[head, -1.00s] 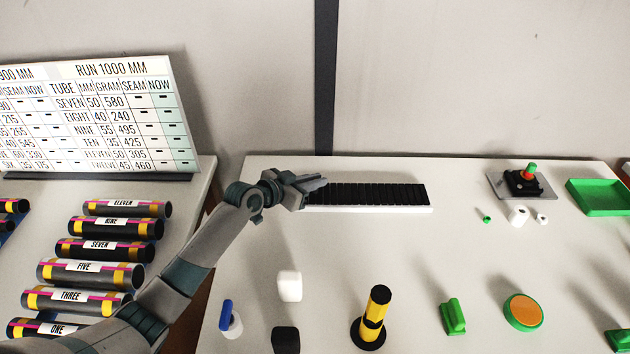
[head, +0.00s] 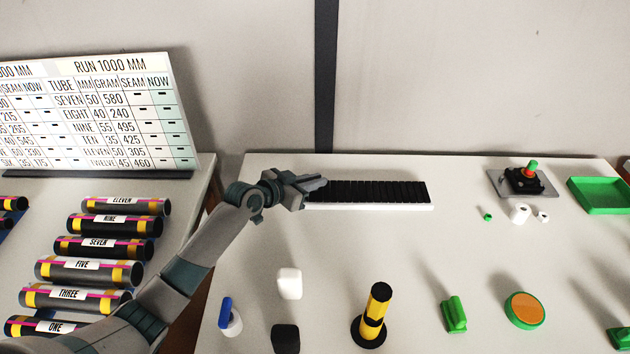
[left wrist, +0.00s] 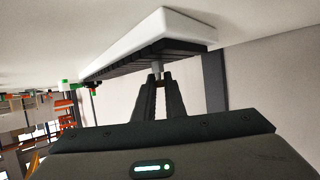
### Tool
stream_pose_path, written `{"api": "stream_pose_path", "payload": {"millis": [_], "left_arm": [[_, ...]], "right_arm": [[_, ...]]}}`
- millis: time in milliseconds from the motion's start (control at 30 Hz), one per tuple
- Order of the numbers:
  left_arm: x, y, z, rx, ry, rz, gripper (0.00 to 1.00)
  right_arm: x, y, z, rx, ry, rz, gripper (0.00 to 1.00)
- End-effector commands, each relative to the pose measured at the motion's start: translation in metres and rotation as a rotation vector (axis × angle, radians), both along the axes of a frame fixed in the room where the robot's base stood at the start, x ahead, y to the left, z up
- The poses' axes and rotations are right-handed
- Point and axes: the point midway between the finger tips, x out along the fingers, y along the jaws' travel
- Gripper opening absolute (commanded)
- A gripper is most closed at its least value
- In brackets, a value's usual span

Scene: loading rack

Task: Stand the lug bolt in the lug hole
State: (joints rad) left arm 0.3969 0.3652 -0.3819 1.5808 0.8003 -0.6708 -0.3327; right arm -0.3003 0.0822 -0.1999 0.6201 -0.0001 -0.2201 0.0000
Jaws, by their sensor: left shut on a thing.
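My left gripper (head: 318,184) is at the left end of a long black ribbed strip on a white base (head: 380,208). In the left wrist view my left gripper (left wrist: 159,78) is shut on a small grey piece (left wrist: 157,68), probably the lug bolt. Only a short part of it shows between the fingertips, close to the end of the white base (left wrist: 175,28) and its black strip. I cannot tell whether it is in a hole. No lug hole can be made out. My right gripper is not in view.
A yellow-black post (head: 375,312), a white block (head: 289,283), a blue-topped white piece (head: 229,318) and a green block (head: 453,314) stand nearer. A black device (head: 523,182) and green tray (head: 600,194) are at back right. The middle of the table is clear.

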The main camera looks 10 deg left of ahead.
Motion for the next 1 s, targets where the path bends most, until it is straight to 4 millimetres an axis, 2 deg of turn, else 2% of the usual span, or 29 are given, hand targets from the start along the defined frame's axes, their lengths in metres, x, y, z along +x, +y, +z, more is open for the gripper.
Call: {"api": "stream_pose_path", "payload": {"millis": [333, 367, 433, 767, 1000], "left_arm": [[0.000, 0.000, -0.001, 0.001, 0.001, 0.000, 0.00], [0.000, 0.000, -0.001, 0.001, 0.001, 0.000, 0.15], [0.000, 0.000, -0.001, 0.001, 0.001, 0.000, 0.32], [-0.001, 0.000, 0.000, 0.001, 0.001, 0.000, 0.32], [-0.009, 0.007, 0.006, 0.002, 0.001, 0.001, 0.32]], "right_arm": [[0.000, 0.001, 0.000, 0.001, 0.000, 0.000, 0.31], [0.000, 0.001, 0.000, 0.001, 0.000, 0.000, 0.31], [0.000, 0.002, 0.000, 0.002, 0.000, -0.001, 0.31], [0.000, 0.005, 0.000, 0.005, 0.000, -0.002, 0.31], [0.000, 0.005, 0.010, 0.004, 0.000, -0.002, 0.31]]}}
